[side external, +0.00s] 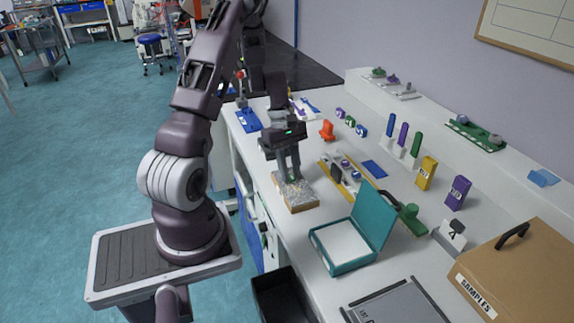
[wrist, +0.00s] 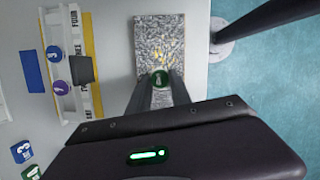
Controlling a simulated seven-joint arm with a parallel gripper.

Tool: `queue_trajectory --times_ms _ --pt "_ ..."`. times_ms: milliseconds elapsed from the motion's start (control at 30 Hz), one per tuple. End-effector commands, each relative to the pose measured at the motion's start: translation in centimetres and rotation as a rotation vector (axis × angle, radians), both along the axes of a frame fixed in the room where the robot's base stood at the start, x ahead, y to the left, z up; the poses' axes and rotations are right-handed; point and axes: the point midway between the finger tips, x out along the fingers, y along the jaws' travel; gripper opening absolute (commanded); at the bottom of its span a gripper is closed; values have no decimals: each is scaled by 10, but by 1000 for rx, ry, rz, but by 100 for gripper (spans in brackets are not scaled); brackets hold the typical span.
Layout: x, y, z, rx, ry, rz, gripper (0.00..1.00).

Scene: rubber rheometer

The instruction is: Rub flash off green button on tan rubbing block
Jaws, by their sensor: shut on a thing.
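The green button (wrist: 160,77) is held between the fingertips of my gripper (wrist: 160,84) in the wrist view. My gripper also shows in the side external view (side external: 292,178), shut on the button, with its fingers pointing down at the block. The tan rubbing block (side external: 302,204) has a grey speckled top and lies near the front edge of the bench. In the wrist view the block (wrist: 160,35) lies beneath the button, with yellowish marks on its top just beyond the button. I cannot tell whether the button touches the block.
A yellow-edged rack (wrist: 92,38) with buttons stands beside the block. An open teal box (side external: 345,247) stands nearer the camera. A blue pad (side external: 375,169) and an orange-red object (side external: 327,130) lie farther back. A brown samples case (side external: 520,270) stands at right.

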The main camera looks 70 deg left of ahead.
Motion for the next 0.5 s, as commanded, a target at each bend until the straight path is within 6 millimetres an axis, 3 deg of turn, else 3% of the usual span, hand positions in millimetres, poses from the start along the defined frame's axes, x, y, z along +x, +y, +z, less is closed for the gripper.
queue_trajectory --times_ms 500 --pt "-1 -40 -3 -5 3 -2 0"
